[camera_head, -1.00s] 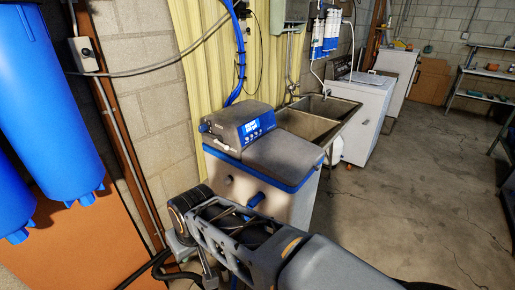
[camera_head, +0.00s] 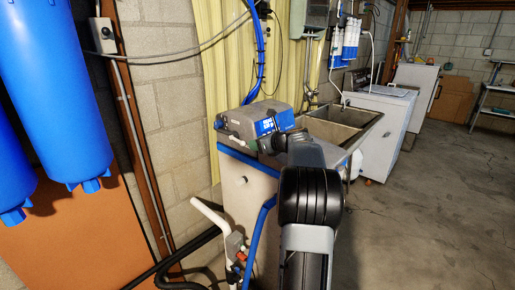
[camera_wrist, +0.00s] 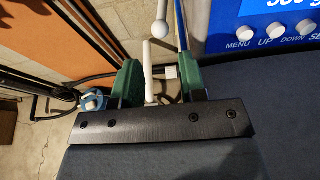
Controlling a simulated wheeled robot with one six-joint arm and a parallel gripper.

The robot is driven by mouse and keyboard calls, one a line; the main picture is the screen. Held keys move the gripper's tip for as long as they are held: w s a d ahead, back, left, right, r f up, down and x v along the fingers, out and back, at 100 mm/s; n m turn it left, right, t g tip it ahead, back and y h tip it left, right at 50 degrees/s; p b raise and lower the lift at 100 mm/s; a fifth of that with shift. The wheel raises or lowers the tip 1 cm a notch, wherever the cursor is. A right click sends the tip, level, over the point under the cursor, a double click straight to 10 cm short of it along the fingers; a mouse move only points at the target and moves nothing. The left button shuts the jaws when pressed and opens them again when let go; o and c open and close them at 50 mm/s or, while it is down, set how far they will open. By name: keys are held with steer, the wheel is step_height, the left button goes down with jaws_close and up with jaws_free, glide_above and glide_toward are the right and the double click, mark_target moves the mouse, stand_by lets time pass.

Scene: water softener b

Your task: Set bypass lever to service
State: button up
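The water softener's grey control head (camera_head: 238,120) with its blue panel sits on the white tank (camera_head: 243,190). A white lever-like rod (camera_head: 227,133) shows at the head's left side. In the wrist view a white rod with a rounded end (camera_wrist: 161,28) is beyond my fingers, probably the same part. I cannot be sure it is the bypass lever. My gripper (camera_wrist: 158,68) has two green fingers spread apart with nothing clasped. A white upright piece (camera_wrist: 147,65) shows in the gap, apparently beyond the fingers. In the head view my gripper (camera_head: 255,147) is just in front of the control head, partly hidden by my wrist.
Blue filter housings (camera_head: 50,100) hang at the left. A sink (camera_head: 325,130) and a white appliance (camera_head: 380,120) stand beyond. The floor at right is clear.

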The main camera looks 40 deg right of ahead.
mark_target(244, 143)
steer(key=x, duration=0.7)
steer(key=shift+w+f, duration=0.1)
steer(key=shift+w, duration=0.2)
steer(key=shift+s, duration=0.1)
steer(key=c, duration=0.5)
steer(key=shift+w+r+p, duration=0.2)
steer(key=shift+r+p, duration=1.1)
steer(key=shift+p, duration=0.15)
steer(key=shift+a+r, duration=0.1)
steer(key=shift+r, duration=0.05)
steer(key=shift+w+r+p, duration=0.2)
steer(key=shift+r+p, duration=0.4)
steer(key=shift+p, duration=0.3)
steer(key=shift+w+r+p, duration=0.25)
steer(key=shift+r+p, duration=0.15)
steer(key=shift+p, duration=0.2)
steer(key=shift+r, duration=0.15)
